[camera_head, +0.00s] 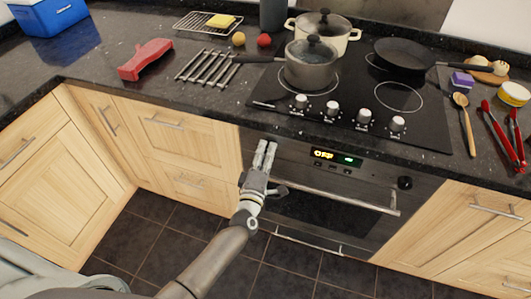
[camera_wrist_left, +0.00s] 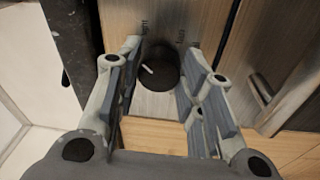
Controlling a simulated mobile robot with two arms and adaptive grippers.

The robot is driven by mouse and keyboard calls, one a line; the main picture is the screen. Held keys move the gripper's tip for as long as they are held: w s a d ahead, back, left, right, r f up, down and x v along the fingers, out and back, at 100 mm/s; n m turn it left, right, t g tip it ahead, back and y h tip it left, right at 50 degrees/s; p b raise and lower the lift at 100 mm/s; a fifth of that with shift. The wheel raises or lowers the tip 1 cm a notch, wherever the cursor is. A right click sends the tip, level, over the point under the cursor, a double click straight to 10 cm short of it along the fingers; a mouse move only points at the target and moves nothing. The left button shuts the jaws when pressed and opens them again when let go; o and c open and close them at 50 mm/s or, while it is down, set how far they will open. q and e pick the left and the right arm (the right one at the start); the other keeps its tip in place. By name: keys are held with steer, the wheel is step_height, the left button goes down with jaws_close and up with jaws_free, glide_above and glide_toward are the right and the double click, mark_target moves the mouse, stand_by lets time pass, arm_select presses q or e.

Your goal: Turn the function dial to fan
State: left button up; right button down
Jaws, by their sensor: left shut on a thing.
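The function dial (camera_wrist_left: 158,68) is a round black knob with a short white pointer line, on the left part of the oven front. In the left wrist view the pointer slants toward the upper left. My left gripper (camera_head: 266,147) reaches the oven panel from below, and its fingers hide this dial in the head view. In the left wrist view my left gripper (camera_wrist_left: 157,45) is shut on the dial, one finger on each side. My right gripper is not in view.
The oven (camera_head: 310,190) has a lit display (camera_head: 336,157), a second black knob (camera_head: 405,183) at right and a long door handle (camera_head: 340,199) just below. The hob (camera_head: 345,125) above carries a pot (camera_head: 311,68) and pans. Wooden cabinets (camera_head: 180,145) stand left of the oven.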

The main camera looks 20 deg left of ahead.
arm_select(q)
steer(key=m, duration=0.2)
steer(key=m+h, duration=0.1)
steer(key=m, duration=0.2)
steer(key=m+p, duration=0.1)
steer(key=m, duration=0.2)
steer(key=shift+a+f, duration=0.1)
steer(key=shift+f, duration=0.15)
steer(key=m+h, duration=0.1)
steer(key=m, duration=0.4)
steer(key=shift+a+p, duration=0.1)
steer(key=shift+p, duration=0.25)
steer(key=shift+f+m+h+p, duration=0.1)
steer(key=shift+m+h+p, duration=0.25)
steer(key=shift+m, duration=1.75)
steer(key=shift+a, duration=0.1)
steer(key=o, duration=0.9)
steer(key=shift+c, duration=0.2)
steer(key=shift+o, duration=0.9)
